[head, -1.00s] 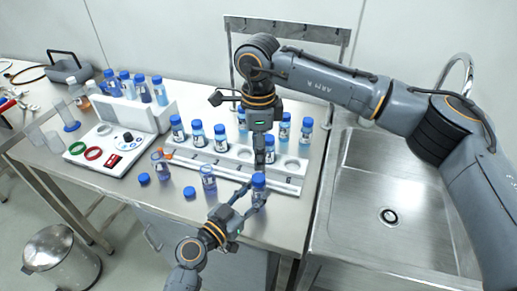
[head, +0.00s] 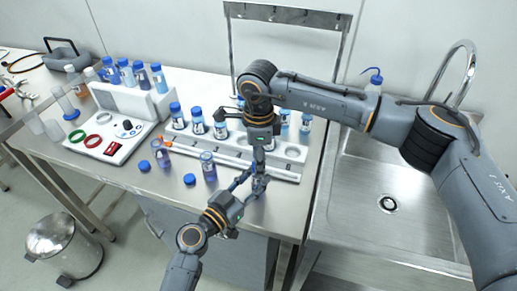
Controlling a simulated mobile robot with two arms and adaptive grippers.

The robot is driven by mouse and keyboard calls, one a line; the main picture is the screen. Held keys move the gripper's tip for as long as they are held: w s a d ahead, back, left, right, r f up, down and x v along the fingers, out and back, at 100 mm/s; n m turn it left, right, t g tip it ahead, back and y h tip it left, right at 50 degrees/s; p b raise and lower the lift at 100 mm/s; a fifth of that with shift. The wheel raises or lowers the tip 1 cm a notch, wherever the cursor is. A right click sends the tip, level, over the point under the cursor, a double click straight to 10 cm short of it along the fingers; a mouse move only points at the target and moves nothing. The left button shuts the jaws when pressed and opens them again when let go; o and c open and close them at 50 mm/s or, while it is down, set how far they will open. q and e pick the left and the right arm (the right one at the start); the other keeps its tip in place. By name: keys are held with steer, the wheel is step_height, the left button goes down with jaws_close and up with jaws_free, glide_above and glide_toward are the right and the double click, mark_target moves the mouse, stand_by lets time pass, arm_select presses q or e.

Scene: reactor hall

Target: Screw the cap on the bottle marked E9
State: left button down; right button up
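My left gripper (head: 254,189) comes in from below, its fingers around a small bottle (head: 261,184) at the table's front edge. My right gripper (head: 259,164) points straight down over the same bottle, its fingertips at the bottle's top. They hide the top, so I cannot tell how the cap sits or whether those fingers grip it. The bottle's marking is too small to read, so I cannot tell if it is E9. Two bottles without caps, one (head: 208,167) and another (head: 163,157), stand left of it. Two loose blue caps, one (head: 190,180) and another (head: 144,166), lie on the table.
A white rack (head: 222,160) with several blue-capped bottles stands behind the grippers. A white device (head: 110,142) with a green and a red ring stands to the left. The steel sink (head: 370,165) is at the right.

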steer(key=shift+f, duration=0.2)
jaws_close()
steer(key=shift+o, duration=0.7)
jaws_free()
step_height(320, 180, up, 12)
